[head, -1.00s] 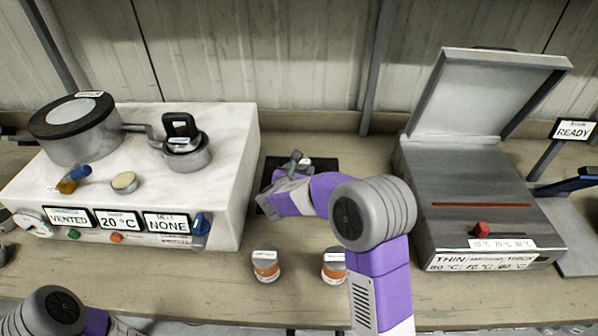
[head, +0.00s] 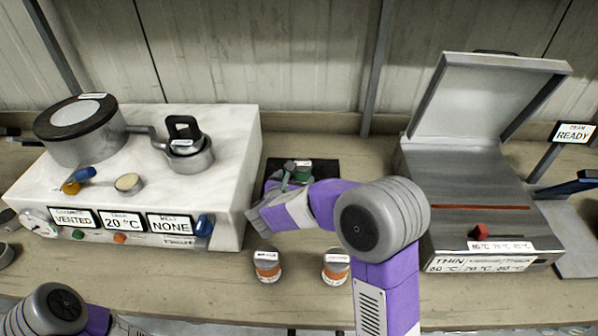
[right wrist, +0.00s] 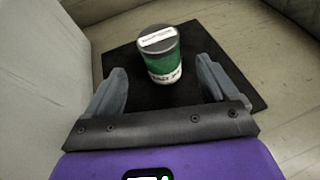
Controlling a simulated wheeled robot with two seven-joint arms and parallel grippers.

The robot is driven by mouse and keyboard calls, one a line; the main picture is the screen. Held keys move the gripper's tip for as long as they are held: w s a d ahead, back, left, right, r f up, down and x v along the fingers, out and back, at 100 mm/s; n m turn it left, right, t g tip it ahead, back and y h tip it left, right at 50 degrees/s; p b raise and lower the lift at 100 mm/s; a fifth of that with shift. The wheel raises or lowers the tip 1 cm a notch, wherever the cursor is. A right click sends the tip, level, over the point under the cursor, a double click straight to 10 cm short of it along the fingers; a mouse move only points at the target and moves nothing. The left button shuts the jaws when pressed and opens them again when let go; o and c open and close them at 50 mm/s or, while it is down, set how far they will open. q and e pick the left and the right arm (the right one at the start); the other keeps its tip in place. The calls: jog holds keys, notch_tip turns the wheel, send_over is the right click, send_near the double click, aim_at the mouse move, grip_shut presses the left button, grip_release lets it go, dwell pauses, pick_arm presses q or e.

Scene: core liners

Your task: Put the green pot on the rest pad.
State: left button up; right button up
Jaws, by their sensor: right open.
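The green pot (right wrist: 163,62), with a grey lid and a white label, stands upright on the black rest pad (right wrist: 118,47) in the right wrist view. In the head view the pot (head: 303,174) is partly hidden behind my right gripper, and the pad (head: 326,168) shows around it. My right gripper (right wrist: 162,88) is open, with its fingers pointing towards the pot, one to each side and short of it. No contact between the fingers and the pot shows. My left gripper is outside the head view; only part of that arm shows at bottom left.
A white machine (head: 222,130) with a round vessel and a small pan stands left of the pad. An open-lidded metal press (head: 470,200) stands to the right. Two orange-banded pots (head: 267,265) (head: 336,265) stand in front. The bench between pad and press is clear.

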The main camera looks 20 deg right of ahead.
jog(key=p+v, duration=0.1)
jog(key=v, duration=0.4)
jog(key=shift+s+a+r, duration=0.15)
jog(key=shift+s+a, duration=0.05)
jog(key=shift+s, duration=0.1)
